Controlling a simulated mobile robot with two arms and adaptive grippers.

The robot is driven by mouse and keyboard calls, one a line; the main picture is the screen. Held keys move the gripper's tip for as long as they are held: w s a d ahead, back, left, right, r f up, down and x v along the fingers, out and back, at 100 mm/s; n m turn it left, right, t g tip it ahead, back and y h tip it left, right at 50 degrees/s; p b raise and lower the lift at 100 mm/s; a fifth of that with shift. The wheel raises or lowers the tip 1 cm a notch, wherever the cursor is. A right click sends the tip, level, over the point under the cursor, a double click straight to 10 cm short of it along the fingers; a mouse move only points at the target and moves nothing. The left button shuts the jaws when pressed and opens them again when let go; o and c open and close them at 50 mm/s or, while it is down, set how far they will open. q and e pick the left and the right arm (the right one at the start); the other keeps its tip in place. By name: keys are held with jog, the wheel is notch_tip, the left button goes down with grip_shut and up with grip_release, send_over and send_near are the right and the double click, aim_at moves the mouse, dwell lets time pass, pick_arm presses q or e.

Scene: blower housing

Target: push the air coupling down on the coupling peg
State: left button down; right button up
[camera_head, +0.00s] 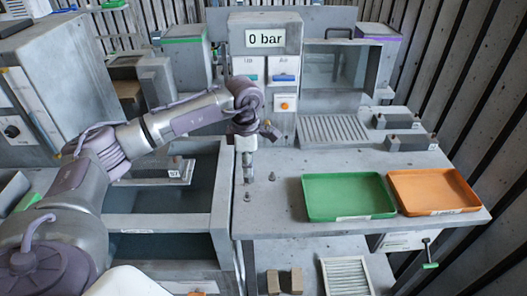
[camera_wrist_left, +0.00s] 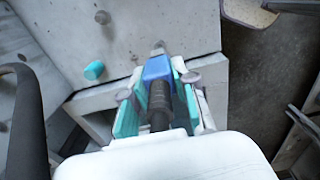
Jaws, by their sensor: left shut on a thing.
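My left gripper (camera_head: 246,143) points down over the front left part of the bench. In the left wrist view, its teal-padded fingers (camera_wrist_left: 157,97) are shut on the air coupling (camera_wrist_left: 158,69), a blue block with a black ribbed part behind it. A small grey metal tip (camera_wrist_left: 158,47) shows just past the blue end. I cannot tell whether this is the coupling peg or whether it touches the coupling. In the head view, small dark pegs stand on the bench, one right of the gripper (camera_head: 271,177) and one in front of it (camera_head: 247,197). My right gripper is not in view.
The display (camera_head: 265,39) reads 0 bar. A green tray (camera_head: 350,216) and an orange tray (camera_head: 445,208) lie on the right. Grey blocks (camera_head: 408,142) stand behind them. A teal cylinder (camera_wrist_left: 94,70) is near the held coupling. Open bins lie left of the bench.

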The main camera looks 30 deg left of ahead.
pick_arm(q)
jog(key=shift+a+f, duration=0.1)
jog(key=shift+f, duration=0.1)
jog(key=shift+s+a+f+b, duration=0.15)
jog(key=shift+a+f+b, duration=0.35)
jog(key=shift+f, duration=0.6)
jog(key=shift+d+f+b, duration=0.15)
jog(key=shift+f+b, duration=0.2)
jog(key=shift+b, duration=0.05)
jog(key=shift+d+f, duration=0.1)
jog(key=shift+f, duration=0.45)
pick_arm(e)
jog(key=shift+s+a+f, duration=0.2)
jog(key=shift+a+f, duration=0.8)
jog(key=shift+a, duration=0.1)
